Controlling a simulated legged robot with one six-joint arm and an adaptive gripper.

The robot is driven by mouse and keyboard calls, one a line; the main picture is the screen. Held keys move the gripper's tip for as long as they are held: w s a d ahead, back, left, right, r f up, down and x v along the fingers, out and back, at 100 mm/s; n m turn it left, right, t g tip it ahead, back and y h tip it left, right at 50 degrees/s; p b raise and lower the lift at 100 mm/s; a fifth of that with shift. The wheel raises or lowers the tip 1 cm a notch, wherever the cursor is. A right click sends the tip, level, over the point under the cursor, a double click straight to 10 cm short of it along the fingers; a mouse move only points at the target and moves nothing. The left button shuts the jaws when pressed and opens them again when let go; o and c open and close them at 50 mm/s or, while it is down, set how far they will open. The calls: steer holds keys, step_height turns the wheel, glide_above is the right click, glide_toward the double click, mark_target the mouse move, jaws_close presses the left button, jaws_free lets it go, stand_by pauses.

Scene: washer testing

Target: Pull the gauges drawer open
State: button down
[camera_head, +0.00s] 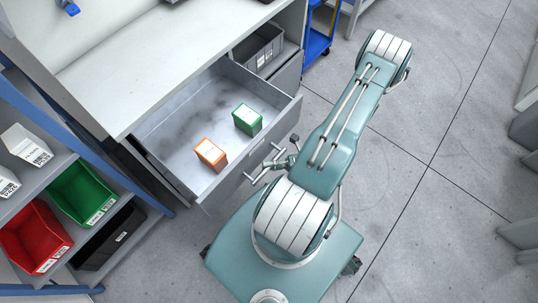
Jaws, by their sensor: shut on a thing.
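The gauges drawer (187,122) stands pulled out from under the workbench, with its grey metal inside showing. An orange box (211,154) and a green box (247,120) stand inside it, apart from each other. A bar handle (262,175) is on the drawer's front face. My gripper (273,164) is at this handle, just outside the drawer front, and is shut on it. The fingertips are small in view and partly hidden by my own arm.
The workbench top (150,75) overhangs the drawer's back. A grey bin (258,49) sits beyond the drawer. Shelves at left hold a green bin (82,192), a red bin (35,237) and a black bin (108,236). A blue cart (317,42) stands behind.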

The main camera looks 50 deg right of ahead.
steer(key=shift+f, duration=0.15)
steer(key=c, duration=0.6)
jaws_free()
steer(key=v, duration=1.2)
